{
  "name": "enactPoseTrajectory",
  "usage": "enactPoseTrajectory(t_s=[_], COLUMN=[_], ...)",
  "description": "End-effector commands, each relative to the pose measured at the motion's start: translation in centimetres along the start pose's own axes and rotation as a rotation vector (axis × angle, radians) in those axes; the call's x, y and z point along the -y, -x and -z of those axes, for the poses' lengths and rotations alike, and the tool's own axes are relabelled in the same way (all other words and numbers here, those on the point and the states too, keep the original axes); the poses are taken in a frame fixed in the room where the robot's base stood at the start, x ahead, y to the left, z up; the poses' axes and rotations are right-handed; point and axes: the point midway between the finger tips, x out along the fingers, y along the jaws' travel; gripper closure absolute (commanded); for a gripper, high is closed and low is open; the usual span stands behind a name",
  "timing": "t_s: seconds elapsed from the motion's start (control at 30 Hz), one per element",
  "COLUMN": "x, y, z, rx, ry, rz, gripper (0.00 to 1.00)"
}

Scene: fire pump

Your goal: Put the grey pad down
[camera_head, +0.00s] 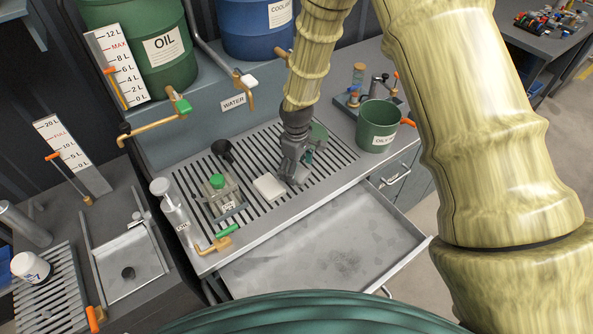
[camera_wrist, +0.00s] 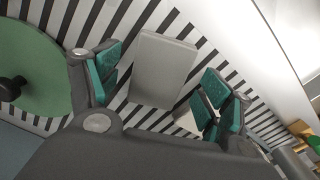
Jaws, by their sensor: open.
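The grey pad (camera_head: 269,187) is a small pale block lying on the slatted grate of the workbench, left of my gripper in the head view. In the wrist view the pad (camera_wrist: 162,70) lies flat across the dark and light slats, in front of and between the spread fingers. My gripper (camera_head: 296,172) is low over the grate, with its fingers apart and nothing visible between the tips. In the wrist view my gripper (camera_wrist: 160,85) shows green finger pads with gaps on both sides of the pad.
A glass jar with a green cap (camera_head: 219,190) and a black funnel (camera_head: 223,149) stand left of the pad. A green bucket (camera_head: 376,126) stands to the right. A round green disc (camera_wrist: 30,70) lies close to my gripper. An open, empty drawer (camera_head: 320,245) juts out below.

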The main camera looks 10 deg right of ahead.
Motion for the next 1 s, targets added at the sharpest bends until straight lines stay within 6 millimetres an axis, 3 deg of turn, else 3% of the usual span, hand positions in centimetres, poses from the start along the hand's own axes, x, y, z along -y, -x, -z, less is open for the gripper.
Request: enactPoseTrajectory(t_s=[0.7,1.0], x=[0.0,0.0], y=[9.0,10.6], z=[0.0,0.0], rx=[-0.002,-0.001], ry=[0.0,0.0], rz=[-0.001,0.0], gripper=[0.2,0.2])
